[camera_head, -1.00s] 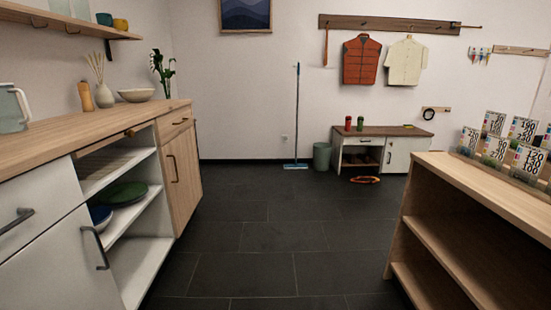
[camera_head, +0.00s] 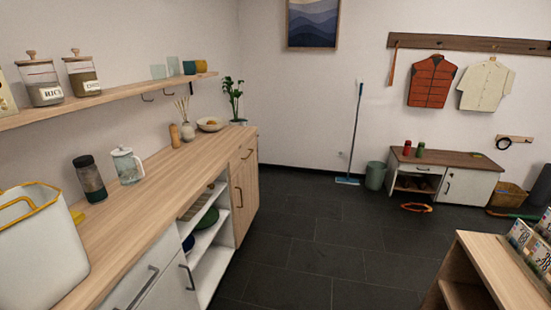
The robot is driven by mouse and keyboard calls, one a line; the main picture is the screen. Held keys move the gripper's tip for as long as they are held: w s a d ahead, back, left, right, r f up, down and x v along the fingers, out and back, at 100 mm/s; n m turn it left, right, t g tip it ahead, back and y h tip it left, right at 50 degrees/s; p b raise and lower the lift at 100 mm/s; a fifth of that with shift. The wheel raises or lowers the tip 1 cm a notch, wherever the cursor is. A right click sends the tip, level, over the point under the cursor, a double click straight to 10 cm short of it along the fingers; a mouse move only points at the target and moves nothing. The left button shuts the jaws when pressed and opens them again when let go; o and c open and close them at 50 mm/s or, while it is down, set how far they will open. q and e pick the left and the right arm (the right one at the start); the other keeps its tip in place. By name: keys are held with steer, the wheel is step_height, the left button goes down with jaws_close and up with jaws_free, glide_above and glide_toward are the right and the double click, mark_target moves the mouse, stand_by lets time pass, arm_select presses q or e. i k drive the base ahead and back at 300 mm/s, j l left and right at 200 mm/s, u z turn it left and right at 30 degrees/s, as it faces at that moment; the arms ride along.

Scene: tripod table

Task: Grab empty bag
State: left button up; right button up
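A white bag-like container (camera_head: 45,262) with a yellow handle stands on the wooden counter (camera_head: 150,205) at the left edge of the head view. Its left side is cut off by the picture edge. I cannot see whether anything is inside it. Neither of my grippers shows in the view.
A dark tumbler (camera_head: 90,179) and a glass pitcher (camera_head: 127,165) stand on the counter beyond the container. A shelf with jars (camera_head: 82,73) hangs above. A wooden shelf unit (camera_head: 500,270) is at lower right. The dark floor (camera_head: 310,255) between is clear.

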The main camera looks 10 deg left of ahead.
mark_target(44, 257)
steer(key=u, duration=2.15)
